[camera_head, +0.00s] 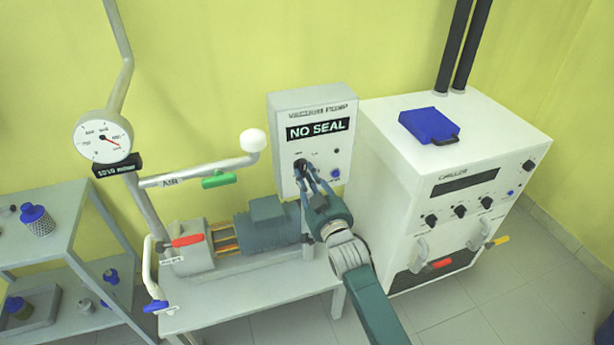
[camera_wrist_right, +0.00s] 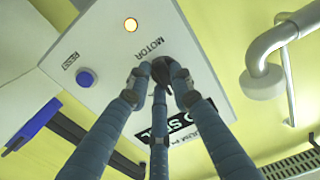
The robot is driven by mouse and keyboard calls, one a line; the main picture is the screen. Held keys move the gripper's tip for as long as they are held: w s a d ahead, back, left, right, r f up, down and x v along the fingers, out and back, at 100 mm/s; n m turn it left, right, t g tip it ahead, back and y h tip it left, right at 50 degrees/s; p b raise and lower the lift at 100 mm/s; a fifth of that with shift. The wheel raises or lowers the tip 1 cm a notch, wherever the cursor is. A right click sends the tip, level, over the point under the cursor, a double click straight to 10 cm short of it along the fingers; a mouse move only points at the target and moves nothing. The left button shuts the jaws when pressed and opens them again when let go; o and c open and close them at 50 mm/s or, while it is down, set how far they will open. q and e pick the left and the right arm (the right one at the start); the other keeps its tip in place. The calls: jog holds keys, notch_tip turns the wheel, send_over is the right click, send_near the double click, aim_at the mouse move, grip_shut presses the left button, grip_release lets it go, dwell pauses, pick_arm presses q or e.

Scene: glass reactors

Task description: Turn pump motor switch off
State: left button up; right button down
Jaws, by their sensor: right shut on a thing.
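The vacuum pump control box (camera_head: 285,118) is a pale panel on the wall side behind the pump, with a "NO SEAL" display (camera_head: 318,130). My right gripper (camera_head: 302,170) reaches up to the lower left of its face. In the right wrist view, the three fingers of my right gripper (camera_wrist_right: 160,73) are closed around the dark motor switch (camera_wrist_right: 163,70), beside the "MOTOR" label. The fingers hide most of the switch, so its angle is hard to tell. My left gripper is not in view.
A blue reset button (camera_head: 335,173) is right of my gripper. The pump (camera_head: 268,222) sits on a bench below. The white chiller (camera_head: 385,190) stands close on the right, with a blue case (camera_head: 428,124) on top. A pipe with a green handle (camera_head: 219,180) is left.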

jog(key=shift+n, duration=0.5)
jog(key=c, duration=1.5)
grip_release()
jog(key=shift+s, duration=0.1)
jog(key=v, duration=1.2)
